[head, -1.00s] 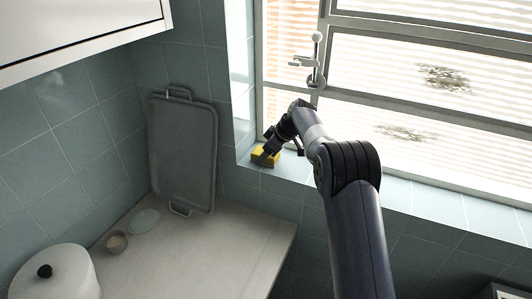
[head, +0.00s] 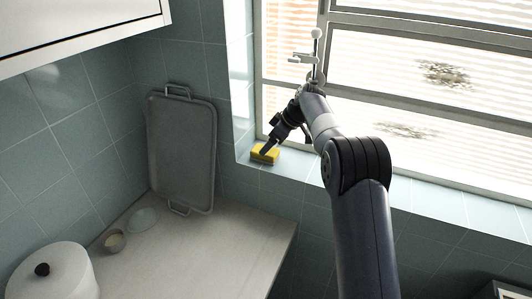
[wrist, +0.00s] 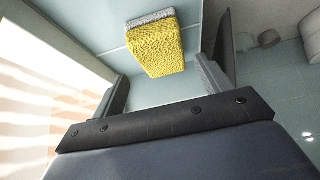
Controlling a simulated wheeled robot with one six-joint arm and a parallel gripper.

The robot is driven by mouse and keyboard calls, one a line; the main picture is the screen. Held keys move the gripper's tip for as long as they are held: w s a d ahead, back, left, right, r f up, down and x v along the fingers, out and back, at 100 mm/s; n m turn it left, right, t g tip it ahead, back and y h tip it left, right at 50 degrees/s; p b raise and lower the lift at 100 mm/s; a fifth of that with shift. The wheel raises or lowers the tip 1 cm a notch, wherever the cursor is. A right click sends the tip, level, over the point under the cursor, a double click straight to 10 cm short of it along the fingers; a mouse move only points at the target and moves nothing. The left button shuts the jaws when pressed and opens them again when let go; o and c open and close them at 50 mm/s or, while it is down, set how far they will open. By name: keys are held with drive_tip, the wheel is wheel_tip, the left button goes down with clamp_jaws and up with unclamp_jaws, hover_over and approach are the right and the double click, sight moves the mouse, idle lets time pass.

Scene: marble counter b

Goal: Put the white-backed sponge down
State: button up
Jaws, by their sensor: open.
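The white-backed sponge (head: 265,154) lies on the tiled window sill (head: 292,163) near its left corner. In the wrist view the sponge (wrist: 154,48) shows a yellow face and a pale grey-white backing along its far edge. My gripper (head: 274,146) is just above and to the right of the sponge in the head view. In the wrist view my gripper's fingers (wrist: 164,88) are spread wide, with nothing between them. The sponge lies beyond the fingertips, apart from them.
The window frame and its latch (head: 314,62) rise behind the sill. A grey tray (head: 182,150) leans on the tiled wall to the left. Below, the counter (head: 225,250) holds a small bowl (head: 115,241), a pale round dish (head: 142,220) and a white lidded pot (head: 55,275).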

drive_tip(key=w+v, duration=0.1)
drive_tip(key=v, duration=0.5)
drive_tip(key=shift+s+r, duration=0.3)
drive_tip(key=x, duration=0.3)
drive_tip(key=p+x, duration=0.1)
drive_tip(key=x, duration=0.3)
drive_tip(key=s+p+x, duration=0.1)
drive_tip(key=x, duration=0.2)
drive_tip(key=shift+f, duration=0.55)
drive_tip(key=shift+w+f, duration=0.1)
drive_tip(key=shift+w, duration=0.05)
drive_tip(key=shift+r, duration=0.25)
drive_tip(key=shift+f, duration=0.2)
